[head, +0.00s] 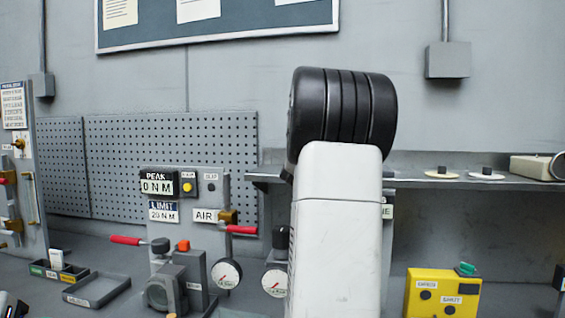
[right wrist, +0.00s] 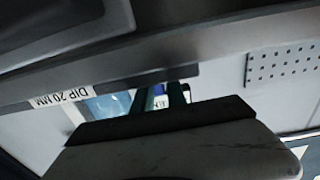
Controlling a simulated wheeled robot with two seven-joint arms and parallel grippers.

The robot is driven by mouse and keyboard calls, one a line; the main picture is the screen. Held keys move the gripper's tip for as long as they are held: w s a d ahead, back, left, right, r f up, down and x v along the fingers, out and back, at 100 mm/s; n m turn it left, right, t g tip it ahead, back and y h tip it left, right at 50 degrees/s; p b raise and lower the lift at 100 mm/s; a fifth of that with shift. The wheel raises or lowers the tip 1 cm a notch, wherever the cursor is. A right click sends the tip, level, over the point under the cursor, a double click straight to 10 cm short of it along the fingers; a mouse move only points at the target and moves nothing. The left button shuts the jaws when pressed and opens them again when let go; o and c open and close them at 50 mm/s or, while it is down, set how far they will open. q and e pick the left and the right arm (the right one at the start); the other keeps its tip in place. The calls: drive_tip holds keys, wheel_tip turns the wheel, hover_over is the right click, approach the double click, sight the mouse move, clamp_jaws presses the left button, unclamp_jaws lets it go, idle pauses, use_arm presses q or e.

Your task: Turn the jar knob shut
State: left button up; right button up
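I cannot make out the jar knob in either view. In the head view my own white arm link with its black joint fills the middle and hides what is behind it. In the right wrist view a pale blue, glassy patch (right wrist: 108,105), possibly part of a jar, shows beside a "DIP 20 MM" label (right wrist: 62,101). Dark upright bars stand right of it, with a small blue and green patch between them. I cannot tell whether they are my right gripper's fingers. My wrist housing covers the lower part of that view. My left gripper is not clearly visible.
A test panel with a "0 N M" display (head: 157,184), red-handled levers and gauges (head: 226,273) stands left of centre. A yellow button box (head: 442,293) stands at lower right. A grey shelf (head: 465,181) runs along the wall. Trays (head: 97,289) lie at left.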

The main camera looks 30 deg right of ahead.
drive_tip(key=shift+o, duration=1.1)
drive_tip(key=v, duration=0.7)
drive_tip(key=shift+s+a, duration=0.25)
